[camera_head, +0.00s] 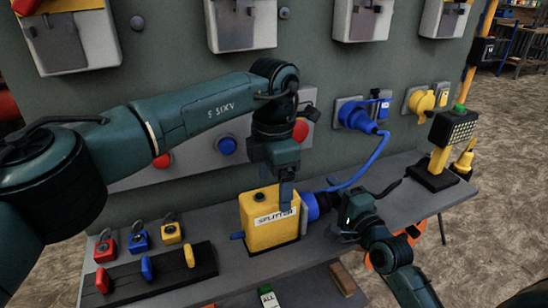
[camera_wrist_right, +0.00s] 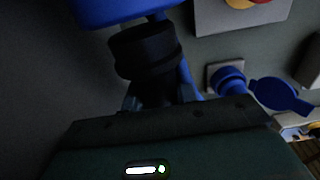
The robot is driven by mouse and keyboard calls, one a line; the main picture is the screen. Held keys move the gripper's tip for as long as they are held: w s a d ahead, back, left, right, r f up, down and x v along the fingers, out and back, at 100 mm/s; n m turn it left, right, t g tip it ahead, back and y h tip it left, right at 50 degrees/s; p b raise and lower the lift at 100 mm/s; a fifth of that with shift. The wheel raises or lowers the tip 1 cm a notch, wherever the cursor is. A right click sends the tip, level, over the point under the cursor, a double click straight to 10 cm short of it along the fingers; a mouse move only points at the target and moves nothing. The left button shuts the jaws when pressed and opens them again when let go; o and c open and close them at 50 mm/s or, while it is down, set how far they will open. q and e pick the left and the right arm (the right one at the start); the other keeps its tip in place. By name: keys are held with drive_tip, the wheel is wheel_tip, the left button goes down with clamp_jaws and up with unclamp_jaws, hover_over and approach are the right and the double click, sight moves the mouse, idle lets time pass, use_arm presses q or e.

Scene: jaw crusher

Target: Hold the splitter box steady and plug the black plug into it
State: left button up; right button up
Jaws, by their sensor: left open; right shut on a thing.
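The yellow splitter box (camera_head: 262,232), labelled on its front, stands upright on the grey bench. A blue socket (camera_head: 311,207) sticks out of its right side. My left gripper (camera_head: 287,202) points down at the box's upper right edge with its jaws open; the box's far side is hidden. My right gripper (camera_head: 345,212) is just right of the blue socket. In the right wrist view it (camera_wrist_right: 160,98) is shut on the black plug (camera_wrist_right: 146,50). The plug's far end meets or overlaps a blue part at the top; I cannot tell how far in it sits.
A blue cable (camera_head: 372,162) runs from the blue wall connector (camera_head: 355,115) down behind my right gripper. Padlocks and a dark lockout rack (camera_head: 160,280) occupy the bench's left. A yellow stand lamp (camera_head: 440,150) is at the right. Wall boxes line the panel above.

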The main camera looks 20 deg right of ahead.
sight(274, 194)
use_arm(q)
drive_tip(key=shift+f, duration=2)
drive_tip(key=shift+c, duration=0.2)
drive_tip(key=c, duration=1.4)
drive_tip(key=shift+c, duration=0.2)
